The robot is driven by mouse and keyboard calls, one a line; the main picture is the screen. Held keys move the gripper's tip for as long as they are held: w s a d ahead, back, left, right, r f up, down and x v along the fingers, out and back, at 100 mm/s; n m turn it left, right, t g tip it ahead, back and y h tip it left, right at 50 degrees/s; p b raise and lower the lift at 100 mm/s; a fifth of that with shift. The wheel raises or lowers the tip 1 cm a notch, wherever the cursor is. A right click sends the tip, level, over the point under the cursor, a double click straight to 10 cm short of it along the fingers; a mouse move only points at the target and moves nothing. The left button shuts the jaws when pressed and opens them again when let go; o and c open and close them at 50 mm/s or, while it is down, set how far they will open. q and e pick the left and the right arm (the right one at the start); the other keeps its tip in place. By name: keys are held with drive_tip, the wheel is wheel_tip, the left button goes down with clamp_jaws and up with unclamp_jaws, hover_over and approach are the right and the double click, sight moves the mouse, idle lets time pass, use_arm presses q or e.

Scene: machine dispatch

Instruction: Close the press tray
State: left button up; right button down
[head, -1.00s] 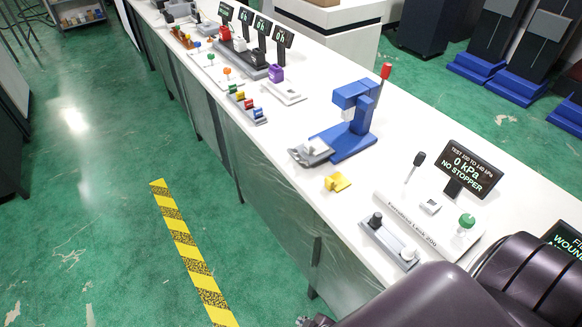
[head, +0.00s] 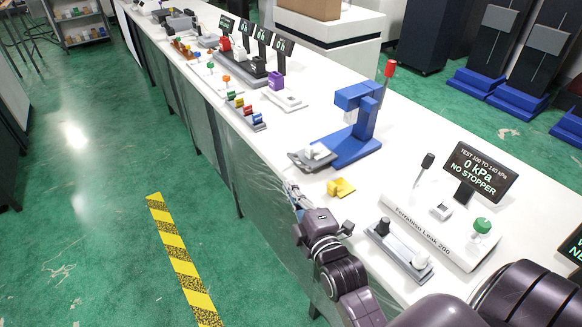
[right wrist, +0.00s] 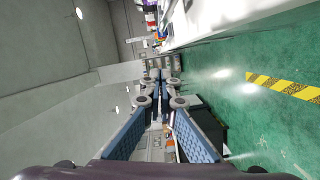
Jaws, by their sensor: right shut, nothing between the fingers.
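The blue press (head: 362,122) with a red-knobbed lever stands on the white bench. Its dark grey press tray (head: 298,158) sticks out in front of the press toward the bench's front edge, with a light grey part (head: 317,152) on it. My right gripper (head: 291,190) is at the bench's front edge, below and a little left of the tray, apart from it. It is shut and empty; its fingers also show in the right wrist view (right wrist: 161,82), pointing along the bench. My left gripper is not in view.
A yellow block (head: 341,187) lies on the bench between the tray and the leak tester (head: 440,222). A grey holder with a black and a white knob (head: 398,250) is near the front edge. Colored parts (head: 246,110) stand farther left. The floor aisle is clear.

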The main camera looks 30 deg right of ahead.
sight(302, 161)
drive_tip(key=w+d, duration=0.1)
drive_tip(key=w, duration=0.2)
drive_tip(key=w+d+f, duration=0.1)
drive_tip(key=w+d, duration=0.1)
drive_tip(key=w, duration=0.1)
drive_tip(key=w+d+p, duration=0.1)
drive_tip(key=w+d, duration=0.1)
drive_tip(key=shift+w+f, duration=0.2)
drive_tip(key=shift+w, duration=0.2)
drive_tip(key=shift+w+d, duration=0.15)
drive_tip(key=shift+d, duration=1.75)
